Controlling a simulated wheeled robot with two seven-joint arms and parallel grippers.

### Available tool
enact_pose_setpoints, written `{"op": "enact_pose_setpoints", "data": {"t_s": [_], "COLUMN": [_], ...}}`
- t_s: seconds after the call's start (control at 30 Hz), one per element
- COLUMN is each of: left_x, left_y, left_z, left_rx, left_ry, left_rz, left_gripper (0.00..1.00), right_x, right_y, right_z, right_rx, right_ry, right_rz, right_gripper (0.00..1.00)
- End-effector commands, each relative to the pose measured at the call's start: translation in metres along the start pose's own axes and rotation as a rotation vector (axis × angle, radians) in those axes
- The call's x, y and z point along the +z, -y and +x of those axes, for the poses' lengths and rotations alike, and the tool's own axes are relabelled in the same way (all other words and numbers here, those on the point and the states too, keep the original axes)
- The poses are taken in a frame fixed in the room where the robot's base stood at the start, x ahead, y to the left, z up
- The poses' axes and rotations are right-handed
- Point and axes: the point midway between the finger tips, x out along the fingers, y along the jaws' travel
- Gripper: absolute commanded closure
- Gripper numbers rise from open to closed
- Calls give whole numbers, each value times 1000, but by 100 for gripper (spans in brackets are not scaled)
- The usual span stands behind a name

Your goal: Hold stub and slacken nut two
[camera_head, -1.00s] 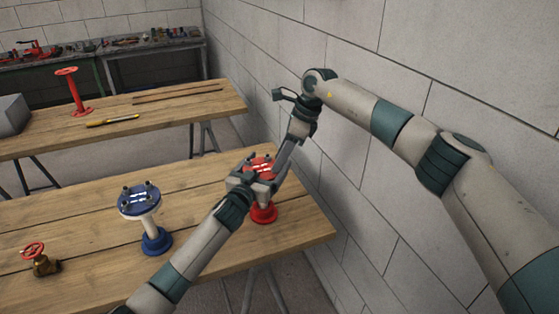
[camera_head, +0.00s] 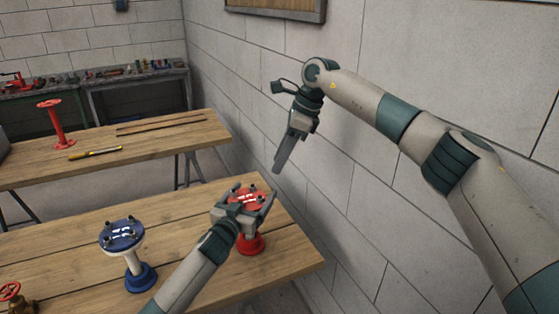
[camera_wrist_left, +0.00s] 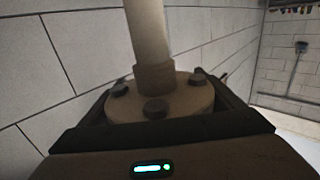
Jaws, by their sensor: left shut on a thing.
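The red stub (camera_head: 250,243) stands upright near the right end of the front table, with dark nuts around its top flange. My left gripper (camera_head: 246,206) is shut on the flange from the near side. In the left wrist view, the flange (camera_wrist_left: 170,103) with its dark nuts sits between the two fingers, and the stub's pipe (camera_wrist_left: 147,35) shows beyond it. My right gripper (camera_head: 280,162) hangs above and to the right of the flange, pointing down and apart from it. Its fingers look edge-on, so I cannot tell whether they are open. Which nut is number two cannot be told.
A blue-flanged stub (camera_head: 122,235) stands left on the front table (camera_head: 185,225). A red-wheeled valve (camera_head: 12,295) is at the lower left. The back table holds a red stub (camera_head: 55,125) and a yellow tool (camera_head: 95,153). The block wall (camera_head: 350,190) is close on the right.

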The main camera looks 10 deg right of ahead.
Motion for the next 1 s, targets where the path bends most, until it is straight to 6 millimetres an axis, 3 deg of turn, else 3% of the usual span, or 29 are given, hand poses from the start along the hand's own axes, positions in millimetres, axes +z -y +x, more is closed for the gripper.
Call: {"op": "enact_pose_setpoints", "data": {"t_s": [0.27, 0.47, 1.0], "left_x": [1, 1, 1], "left_y": [0, 0, 0], "left_z": [0, 0, 0], "left_rx": [0, 0, 0], "left_ry": [1, 1, 1], "left_rz": [0, 0, 0], "left_gripper": [63, 63, 63], "right_x": [1, 6, 30], "right_y": [0, 2, 5], "right_z": [1, 3, 16], "right_rx": [0, -1, -79], "right_ry": [-5, -28, -168], "right_rz": [23, 150, 951], "right_gripper": [66, 66, 66]}}
